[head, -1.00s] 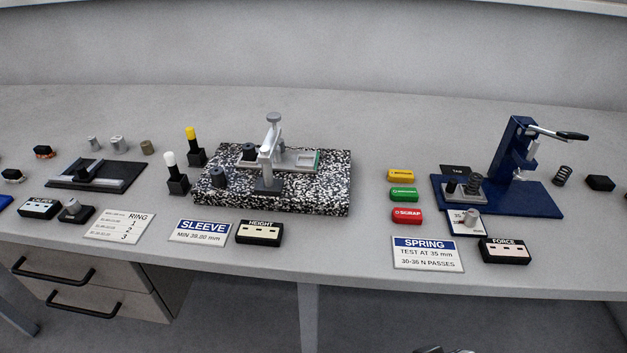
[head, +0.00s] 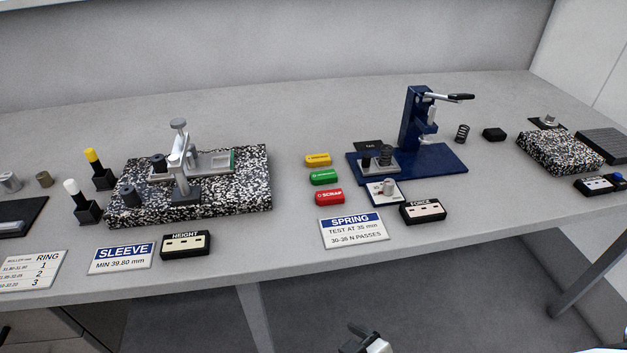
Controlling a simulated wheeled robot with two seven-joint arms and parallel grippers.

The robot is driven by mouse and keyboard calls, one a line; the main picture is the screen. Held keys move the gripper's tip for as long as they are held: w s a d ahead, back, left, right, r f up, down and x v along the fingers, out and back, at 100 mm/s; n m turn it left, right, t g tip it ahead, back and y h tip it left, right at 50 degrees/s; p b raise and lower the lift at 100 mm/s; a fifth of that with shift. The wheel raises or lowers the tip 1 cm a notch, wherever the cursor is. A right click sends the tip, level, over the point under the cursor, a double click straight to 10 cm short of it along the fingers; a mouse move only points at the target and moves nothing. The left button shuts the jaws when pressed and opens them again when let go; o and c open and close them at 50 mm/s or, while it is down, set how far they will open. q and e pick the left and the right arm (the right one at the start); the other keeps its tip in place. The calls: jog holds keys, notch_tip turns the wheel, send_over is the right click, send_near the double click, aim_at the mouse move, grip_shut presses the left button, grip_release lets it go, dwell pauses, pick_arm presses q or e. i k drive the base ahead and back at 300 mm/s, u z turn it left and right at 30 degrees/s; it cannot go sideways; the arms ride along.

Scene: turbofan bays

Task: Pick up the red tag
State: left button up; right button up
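The red tag (head: 329,197), marked SCRAP, lies flat on the grey bench in the head view. It is the nearest of a column of three tags, in front of the green tag (head: 324,177) and the yellow tag (head: 318,160). One gripper (head: 368,340) shows only in part at the bottom edge, below the bench front and well apart from the red tag. I cannot tell which arm it belongs to or how its fingers stand.
The SPRING card (head: 353,229) lies just in front of the red tag. The blue press (head: 418,120) and FORCE box (head: 423,210) stand to the right. The speckled granite block (head: 240,200) is to the left. Bare bench lies between block and tags.

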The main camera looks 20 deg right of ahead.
aim_at(332, 197)
jog(key=z, duration=0.35)
jog(key=k, duration=0.9)
jog(key=z, duration=3.45)
jog(key=i, duration=0.1)
jog(key=u, duration=2.1)
jog(key=i, duration=1.15)
jog(key=u, duration=0.8)
